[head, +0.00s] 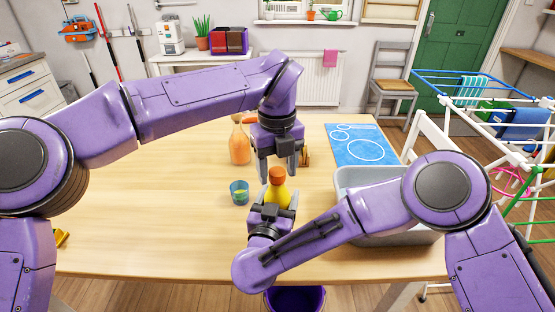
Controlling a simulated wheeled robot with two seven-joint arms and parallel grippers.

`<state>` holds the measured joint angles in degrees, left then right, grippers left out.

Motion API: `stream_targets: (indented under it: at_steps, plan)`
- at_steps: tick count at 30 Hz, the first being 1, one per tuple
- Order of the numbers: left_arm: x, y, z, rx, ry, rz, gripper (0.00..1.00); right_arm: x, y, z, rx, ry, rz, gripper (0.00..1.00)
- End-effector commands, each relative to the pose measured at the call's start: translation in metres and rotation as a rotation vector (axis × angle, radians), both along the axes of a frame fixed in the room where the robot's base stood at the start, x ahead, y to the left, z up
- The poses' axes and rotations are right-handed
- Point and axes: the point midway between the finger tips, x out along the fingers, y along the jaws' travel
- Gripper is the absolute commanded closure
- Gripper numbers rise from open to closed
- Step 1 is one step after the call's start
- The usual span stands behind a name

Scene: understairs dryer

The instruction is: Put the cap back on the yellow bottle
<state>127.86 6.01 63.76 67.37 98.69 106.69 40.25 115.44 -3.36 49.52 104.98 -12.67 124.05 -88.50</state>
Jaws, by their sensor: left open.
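The yellow bottle (277,196) stands upright near the middle of the table, in front of me. An orange cap (277,174) sits at the top of its neck; whether it is seated or just held there I cannot tell. My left gripper (278,177) points down from above, open, with its fingers on either side of the cap. My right gripper (273,203) reaches in from the near side, its fingers on both sides of the yellow bottle's body and apparently shut on it. The bottle's lower part is hidden behind the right gripper.
A teal cup (239,192) stands just left of the yellow bottle, and an orange bottle (240,148) stands behind it. A blue mat (357,146) lies at the back right. A grey tub (366,178) is right of the grippers, partly behind my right arm. The table's left side is mostly clear.

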Motion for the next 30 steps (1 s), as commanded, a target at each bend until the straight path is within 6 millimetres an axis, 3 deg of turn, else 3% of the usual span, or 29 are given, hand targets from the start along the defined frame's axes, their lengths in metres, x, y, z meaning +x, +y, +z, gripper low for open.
stream_targets:
  at_steps: [5,10,18,27,30]
  plan:
    - [0.0001,0.0,0.0001,0.0,0.0,0.0,0.45,-0.0001,0.0001,-0.0001,0.0,0.0,0.0,1.0]
    - [0.0,0.0,0.0003,0.0,0.0,0.0,1.0,0.0,0.0,-0.0001,0.0,0.0,0.0,1.0]
    - [-0.0001,-0.0001,0.0002,0.0,0.001,-0.043,1.0,0.0,0.0,-0.0001,0.0,0.0,0.0,1.0]
    - [0.0,-0.0001,-0.0004,-0.002,0.0,-0.681,1.0,-0.0001,0.0001,-0.0001,-0.001,0.0,0.001,1.0]
    - [0.0002,0.0001,-0.0001,-0.001,-0.001,-0.716,1.0,-0.0001,0.0001,-0.0001,-0.001,0.0,0.001,1.0]
